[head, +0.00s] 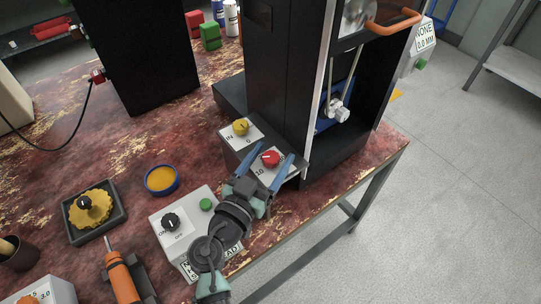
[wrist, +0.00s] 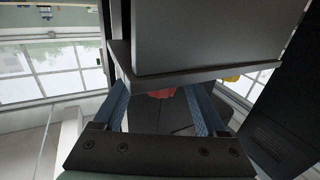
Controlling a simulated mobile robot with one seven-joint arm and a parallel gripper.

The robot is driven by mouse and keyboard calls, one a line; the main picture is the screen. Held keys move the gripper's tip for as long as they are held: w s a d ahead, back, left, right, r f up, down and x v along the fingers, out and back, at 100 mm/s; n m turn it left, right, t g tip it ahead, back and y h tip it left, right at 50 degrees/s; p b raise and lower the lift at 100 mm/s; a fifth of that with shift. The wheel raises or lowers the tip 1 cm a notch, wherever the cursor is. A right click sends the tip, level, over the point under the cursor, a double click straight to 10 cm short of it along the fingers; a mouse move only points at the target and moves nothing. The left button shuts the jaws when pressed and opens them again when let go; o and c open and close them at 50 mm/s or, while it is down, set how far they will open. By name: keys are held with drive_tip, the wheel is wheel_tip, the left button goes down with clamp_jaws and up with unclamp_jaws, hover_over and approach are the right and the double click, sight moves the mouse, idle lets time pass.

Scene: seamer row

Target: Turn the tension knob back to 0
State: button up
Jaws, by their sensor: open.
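A red knob (head: 270,159) sits on a white labelled plate on the grey control box at the foot of the black machine. A yellow knob (head: 241,127) sits on a second plate behind it, with a small 0 beside it. The labels are too small for me to tell which one is tension. My gripper (head: 270,154) is open, its two blue fingers on either side of the red knob. In the wrist view the red knob (wrist: 161,93) shows between the fingers, partly hidden by the grey panel. I cannot tell whether the fingers touch it.
The tall black machine (head: 284,100) rises right behind the knobs. A white switch box (head: 190,205) with a black knob and green button stands left of my arm. A blue-rimmed yellow dish (head: 162,180) lies further left. The table's edge is close on the right.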

clamp_jaws()
idle(0.3)
drive_tip(key=shift+f+y, duration=0.1)
drive_tip(key=shift+y, duration=0.2)
